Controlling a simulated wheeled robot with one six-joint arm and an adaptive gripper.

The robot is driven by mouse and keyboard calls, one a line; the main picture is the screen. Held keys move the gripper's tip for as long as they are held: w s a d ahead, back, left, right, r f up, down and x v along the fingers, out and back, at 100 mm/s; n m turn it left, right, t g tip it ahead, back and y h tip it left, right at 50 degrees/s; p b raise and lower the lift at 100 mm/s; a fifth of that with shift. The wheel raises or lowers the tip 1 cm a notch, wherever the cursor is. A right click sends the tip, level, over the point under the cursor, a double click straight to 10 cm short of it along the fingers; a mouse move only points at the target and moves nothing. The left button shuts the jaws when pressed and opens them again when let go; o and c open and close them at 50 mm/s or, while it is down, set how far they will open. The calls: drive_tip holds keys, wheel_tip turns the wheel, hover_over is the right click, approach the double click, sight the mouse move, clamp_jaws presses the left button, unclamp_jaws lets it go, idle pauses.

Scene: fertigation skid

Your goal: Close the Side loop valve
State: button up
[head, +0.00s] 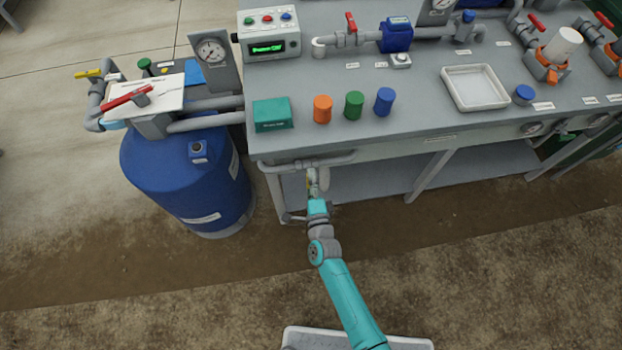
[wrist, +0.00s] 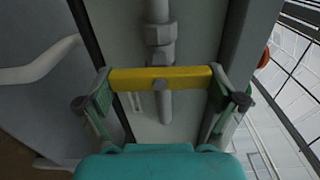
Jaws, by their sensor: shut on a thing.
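A yellow valve handle (wrist: 185,77) lies crosswise over a grey vertical pipe (wrist: 158,33) in the wrist view. My gripper (wrist: 160,82) is shut on this handle, with one finger at each end of it. In the head view my gripper (head: 315,189) is at the grey pipework (head: 322,162) under the front edge of the bench. There the handle is small and mostly hidden by my gripper. No label naming the valve can be read in either view.
The grey bench (head: 420,110) overhangs the pipework. A blue tank (head: 185,170) with a red lever (head: 127,97) and a yellow lever (head: 90,73) stands to the left. A bench leg (head: 430,185) stands to the right. The floor in front is clear.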

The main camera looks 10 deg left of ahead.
drive_tip(key=o, duration=0.8)
drive_tip(key=v, duration=1.2)
